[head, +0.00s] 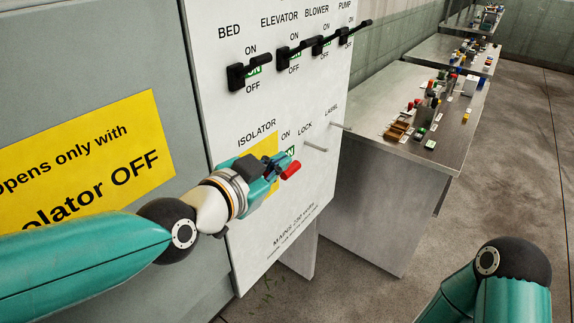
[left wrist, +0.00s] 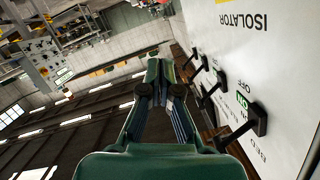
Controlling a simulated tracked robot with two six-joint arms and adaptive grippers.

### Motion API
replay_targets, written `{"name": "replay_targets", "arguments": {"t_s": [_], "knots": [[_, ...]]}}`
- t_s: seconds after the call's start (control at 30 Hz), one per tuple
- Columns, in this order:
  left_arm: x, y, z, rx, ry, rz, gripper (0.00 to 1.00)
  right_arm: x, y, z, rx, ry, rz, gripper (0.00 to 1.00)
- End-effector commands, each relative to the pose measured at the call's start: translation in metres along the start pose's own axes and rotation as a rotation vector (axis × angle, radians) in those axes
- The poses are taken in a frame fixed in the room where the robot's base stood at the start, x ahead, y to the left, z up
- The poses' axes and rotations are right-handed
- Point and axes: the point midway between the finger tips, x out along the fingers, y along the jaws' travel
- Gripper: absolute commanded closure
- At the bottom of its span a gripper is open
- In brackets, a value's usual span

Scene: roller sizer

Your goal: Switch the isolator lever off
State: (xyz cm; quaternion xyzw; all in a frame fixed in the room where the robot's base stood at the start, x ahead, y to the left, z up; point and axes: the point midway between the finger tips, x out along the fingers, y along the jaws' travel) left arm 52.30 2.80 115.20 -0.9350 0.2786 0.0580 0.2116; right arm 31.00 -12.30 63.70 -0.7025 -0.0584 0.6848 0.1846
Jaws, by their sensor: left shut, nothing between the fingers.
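The isolator lever shows its red handle (head: 291,170) on the white control panel (head: 265,225) in the head view, below the green ON tag by the ISOLATOR label. The handle sticks out from the panel; its base is hidden behind my left gripper (head: 273,166). The gripper is shut and empty, right beside the handle. I cannot tell whether they touch. In the left wrist view the shut gripper (left wrist: 160,88) points along the panel (left wrist: 285,95), with the ISOLATOR label at the upper right; the red handle does not show there. My right gripper is out of view.
Several black levers, including the BED lever (head: 240,74), stick out above the isolator, with green ON tags showing. Two pale pegs, one at LOCK (head: 315,147), stand to the right. A metal table (head: 390,85) with small parts stands beyond the panel.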

Motion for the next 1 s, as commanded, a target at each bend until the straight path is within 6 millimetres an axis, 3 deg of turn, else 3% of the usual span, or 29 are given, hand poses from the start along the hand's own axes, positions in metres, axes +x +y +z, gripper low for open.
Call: {"name": "replay_targets", "arguments": {"t_s": [0.3, 0.4, 0.53, 1.0], "knots": [[0.065, 0.001, -0.001, 0.0, -0.002, 0.003, 1.0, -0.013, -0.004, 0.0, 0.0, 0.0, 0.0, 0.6], [0.066, 0.0, 0.02, -0.001, -0.003, 0.001, 1.0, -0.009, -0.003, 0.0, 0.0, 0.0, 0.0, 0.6], [0.069, 0.001, 0.032, -0.001, -0.002, 0.003, 1.0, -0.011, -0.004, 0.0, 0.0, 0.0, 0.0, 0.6], [0.069, -0.002, 0.04, -0.001, 0.001, 0.003, 1.0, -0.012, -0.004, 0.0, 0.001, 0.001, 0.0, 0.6]]}}
